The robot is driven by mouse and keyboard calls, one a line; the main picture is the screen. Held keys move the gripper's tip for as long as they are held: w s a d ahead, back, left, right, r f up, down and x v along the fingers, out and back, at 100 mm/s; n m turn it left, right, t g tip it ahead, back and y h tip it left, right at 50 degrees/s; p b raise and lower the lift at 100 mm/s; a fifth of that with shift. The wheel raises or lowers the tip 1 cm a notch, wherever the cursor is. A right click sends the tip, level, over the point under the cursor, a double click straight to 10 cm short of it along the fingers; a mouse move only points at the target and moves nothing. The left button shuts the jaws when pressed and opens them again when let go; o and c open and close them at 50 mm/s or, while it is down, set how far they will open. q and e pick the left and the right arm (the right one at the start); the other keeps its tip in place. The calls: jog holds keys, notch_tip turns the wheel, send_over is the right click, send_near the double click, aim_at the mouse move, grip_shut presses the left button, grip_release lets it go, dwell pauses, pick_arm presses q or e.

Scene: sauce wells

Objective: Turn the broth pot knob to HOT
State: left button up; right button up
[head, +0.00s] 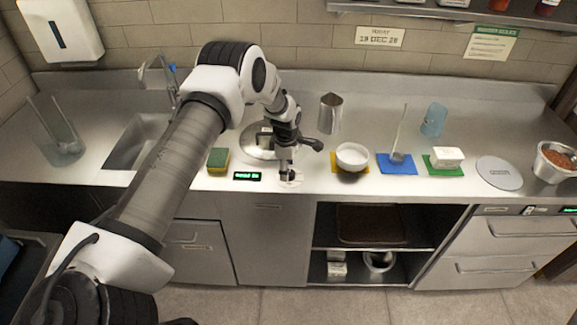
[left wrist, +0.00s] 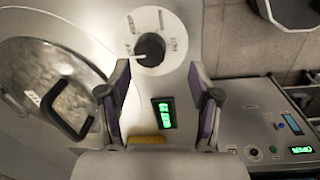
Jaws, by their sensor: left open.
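The broth pot knob (left wrist: 150,47) is a dark round knob on a white dial plate (left wrist: 160,20) with small lettering around it. A white pointer mark shows on its lower left side; the lettering is too small to read surely. In the head view the dial plate (head: 293,183) sits at the counter's front edge, mostly under my gripper. My left gripper (head: 287,176) points down over it, open. In the left wrist view its fingers (left wrist: 159,68) stand apart, one each side of the knob's line, with nothing between them. The lidded pot (head: 257,153) is sunk in the counter behind. My right gripper is not shown.
A green display (head: 247,176) and a sponge (head: 218,158) lie left of the dial. A white bowl (head: 352,156) on a yellow mat and a metal pitcher (head: 330,113) stand to the right. The sink (head: 137,142) is further left. Shelves open below the counter.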

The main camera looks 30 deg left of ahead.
aim_at(290, 172)
pick_arm(q)
jog(key=f, duration=0.1)
jog(key=w+f, duration=0.2)
jog(key=shift+f, duration=0.25)
jog(key=shift+w+f, duration=0.1)
jog(key=shift+w, duration=0.05)
jog(key=shift+c, duration=0.6)
jog(key=shift+s+r, duration=0.4)
jog(key=shift+s, duration=0.1)
jog(key=c, duration=1)
jog(key=shift+f, duration=0.1)
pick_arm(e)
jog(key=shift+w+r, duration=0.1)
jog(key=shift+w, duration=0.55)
